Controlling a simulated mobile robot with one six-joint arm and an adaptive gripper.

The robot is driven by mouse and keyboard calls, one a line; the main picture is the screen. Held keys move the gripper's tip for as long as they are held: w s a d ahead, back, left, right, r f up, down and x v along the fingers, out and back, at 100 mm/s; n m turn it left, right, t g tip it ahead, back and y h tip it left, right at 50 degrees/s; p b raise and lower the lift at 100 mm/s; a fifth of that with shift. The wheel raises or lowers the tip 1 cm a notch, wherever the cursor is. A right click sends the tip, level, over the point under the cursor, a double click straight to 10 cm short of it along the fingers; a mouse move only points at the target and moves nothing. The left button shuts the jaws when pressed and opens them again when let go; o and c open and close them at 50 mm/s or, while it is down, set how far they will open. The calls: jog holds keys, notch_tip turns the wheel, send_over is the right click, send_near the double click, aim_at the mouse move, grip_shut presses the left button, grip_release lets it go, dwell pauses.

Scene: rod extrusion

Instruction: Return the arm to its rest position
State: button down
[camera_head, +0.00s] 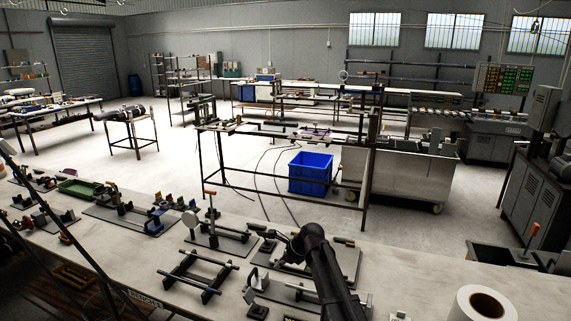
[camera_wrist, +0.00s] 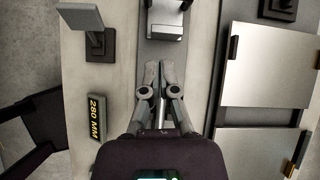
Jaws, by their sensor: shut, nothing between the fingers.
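My gripper (camera_wrist: 155,77) shows in the wrist view with its two grey fingers together and nothing between them. It is above a dark fixture plate (camera_wrist: 150,60) on the bench, just short of a grey block with a bright top (camera_wrist: 165,18). In the head view my dark arm reaches up from the bottom centre over the workbench (camera_head: 150,282), with the gripper (camera_head: 280,243) pointing left over the fixtures. The head view does not show the fingertips clearly.
A yellow "280 MM" label (camera_wrist: 97,117) and a black stand (camera_wrist: 95,42) lie left of my gripper, flat plates (camera_wrist: 268,65) right. A black frame (camera_head: 198,275), other fixtures and a white roll (camera_head: 482,304) occupy the bench. A blue crate (camera_head: 310,172) stands on the floor beyond.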

jog(key=s+d+f+n+g+h, duration=0.1)
jog(key=s+d+n+h, duration=0.2)
jog(key=s+d+n, duration=0.7)
jog(key=s+d+f+n+g+h, duration=0.1)
jog(key=s+d+f+n+h, duration=0.1)
jog(key=s+d+n, duration=0.7)
jog(key=shift+s+d+f+n+h, duration=0.35)
jog(key=shift+s+n+h, duration=0.45)
jog(key=shift+s, duration=2.05)
